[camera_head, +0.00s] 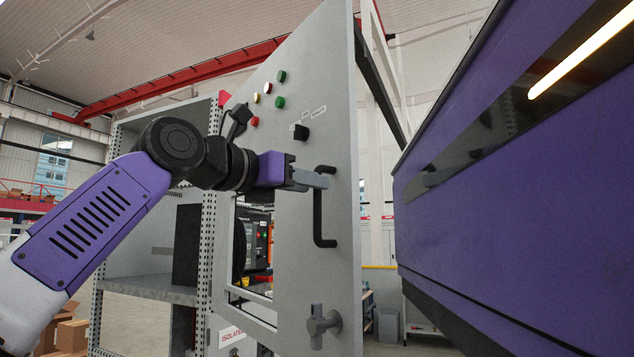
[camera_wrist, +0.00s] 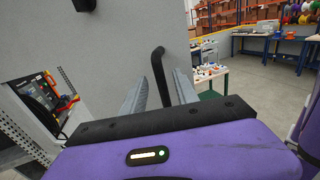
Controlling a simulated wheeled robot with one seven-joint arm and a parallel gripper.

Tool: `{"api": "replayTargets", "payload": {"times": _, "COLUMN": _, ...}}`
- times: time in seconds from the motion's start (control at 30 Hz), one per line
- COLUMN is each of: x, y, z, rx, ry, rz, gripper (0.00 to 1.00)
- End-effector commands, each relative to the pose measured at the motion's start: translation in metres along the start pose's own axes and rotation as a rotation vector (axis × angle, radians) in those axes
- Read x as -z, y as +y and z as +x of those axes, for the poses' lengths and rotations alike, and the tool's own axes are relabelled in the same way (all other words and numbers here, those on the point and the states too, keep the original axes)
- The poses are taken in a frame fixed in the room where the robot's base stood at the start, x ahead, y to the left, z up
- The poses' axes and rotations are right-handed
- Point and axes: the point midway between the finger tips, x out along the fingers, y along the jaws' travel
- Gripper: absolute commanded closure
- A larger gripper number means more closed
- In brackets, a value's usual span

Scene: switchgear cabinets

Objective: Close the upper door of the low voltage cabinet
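The upper door (camera_head: 300,130) of the low voltage cabinet (camera_head: 208,215) is a grey panel standing open, swung out from the cabinet. It carries coloured lamps and buttons, a small black switch and a black bar handle (camera_head: 324,225) near its free edge. My gripper (camera_head: 310,180) is at the upper part of this handle. In the wrist view, the handle (camera_wrist: 159,68) shows between the two separated fingertips (camera_wrist: 158,88), with a visible gap on the left side. The fingers are open, and firm contact cannot be told. The door face (camera_wrist: 110,50) fills the left of that view.
My large purple body part fills the right of the head view. Cardboard boxes (camera_head: 70,335) lie at the lower left. In the wrist view, workbenches (camera_wrist: 270,45) stand beyond a stretch of open floor.

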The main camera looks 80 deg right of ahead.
Motion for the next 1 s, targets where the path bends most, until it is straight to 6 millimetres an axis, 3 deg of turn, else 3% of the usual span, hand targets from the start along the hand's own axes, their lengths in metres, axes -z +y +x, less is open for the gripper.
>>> {"api": "replayTargets", "payload": {"times": 0.23, "x": -0.001, "y": 0.000, "z": 0.027, "rx": 0.002, "ry": 0.000, "rz": -0.001, "gripper": 0.64}}
{"api": "replayTargets", "payload": {"times": 0.57, "x": 0.000, "y": 0.000, "z": 0.031, "rx": 0.001, "ry": -0.001, "rz": -0.001, "gripper": 0.64}}
{"api": "replayTargets", "payload": {"times": 0.77, "x": 0.000, "y": 0.000, "z": 0.031, "rx": 0.001, "ry": -0.001, "rz": -0.001, "gripper": 1.00}}
{"api": "replayTargets", "payload": {"times": 1.0, "x": 0.000, "y": 0.000, "z": 0.031, "rx": 0.001, "ry": -0.001, "rz": -0.001, "gripper": 1.00}}
